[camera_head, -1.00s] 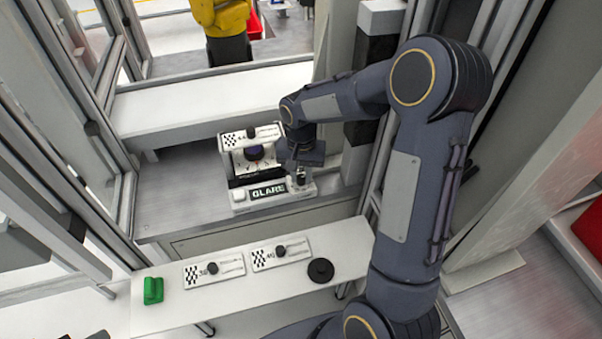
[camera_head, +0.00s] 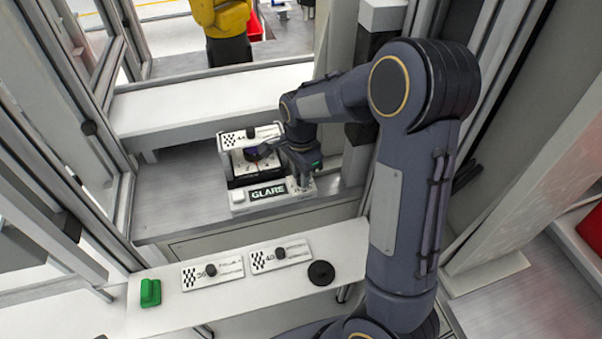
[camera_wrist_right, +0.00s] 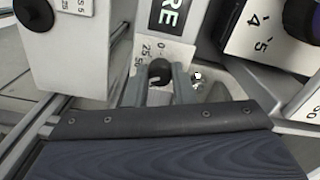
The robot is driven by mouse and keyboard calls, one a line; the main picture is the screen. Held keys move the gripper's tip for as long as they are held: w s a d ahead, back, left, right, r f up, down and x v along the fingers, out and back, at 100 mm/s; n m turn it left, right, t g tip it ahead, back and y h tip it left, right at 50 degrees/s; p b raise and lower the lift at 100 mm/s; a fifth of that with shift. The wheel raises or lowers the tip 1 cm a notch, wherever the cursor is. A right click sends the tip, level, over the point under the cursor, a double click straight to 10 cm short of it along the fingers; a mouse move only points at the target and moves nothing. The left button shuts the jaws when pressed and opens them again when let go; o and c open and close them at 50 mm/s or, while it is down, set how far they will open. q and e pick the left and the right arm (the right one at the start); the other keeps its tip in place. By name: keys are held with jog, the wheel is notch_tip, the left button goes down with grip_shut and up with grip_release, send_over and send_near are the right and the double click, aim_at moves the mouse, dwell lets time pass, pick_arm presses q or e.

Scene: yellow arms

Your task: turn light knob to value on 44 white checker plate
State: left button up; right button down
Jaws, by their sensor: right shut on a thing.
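The white checker plate marked 44 (camera_head: 238,138) sits on top of the boxed device on the metal bench, with a black knob (camera_head: 251,133) on it. My right gripper (camera_head: 301,184) is at the right end of that base. In the right wrist view, the fingers of my right gripper (camera_wrist_right: 161,80) are shut around a small dark light knob (camera_wrist_right: 159,70), beside a printed scale reading 0, 25, 50 (camera_wrist_right: 147,51). The knob's pointer is not clear. My left gripper is out of view.
On the white front shelf (camera_head: 230,304) are two checker plates with black knobs, 36 (camera_head: 203,275) and 40 (camera_head: 268,258), a green block (camera_head: 150,293) and a black disc (camera_head: 321,273). A dial with numbers (camera_wrist_right: 256,30) is close to my right gripper. A metal frame stands to the right.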

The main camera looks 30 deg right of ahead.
jog(key=m+p, duration=0.1)
jog(key=m, duration=0.4)
jog(key=shift+w+r, duration=0.1)
jog(key=shift+m+p, duration=0.3)
jog(key=shift+m, duration=0.1)
jog(key=c, duration=1.2)
grip_release()
jog(key=shift+c, duration=0.2)
notch_tip(320, 180, up, 8)
jog(key=shift+f, duration=0.15)
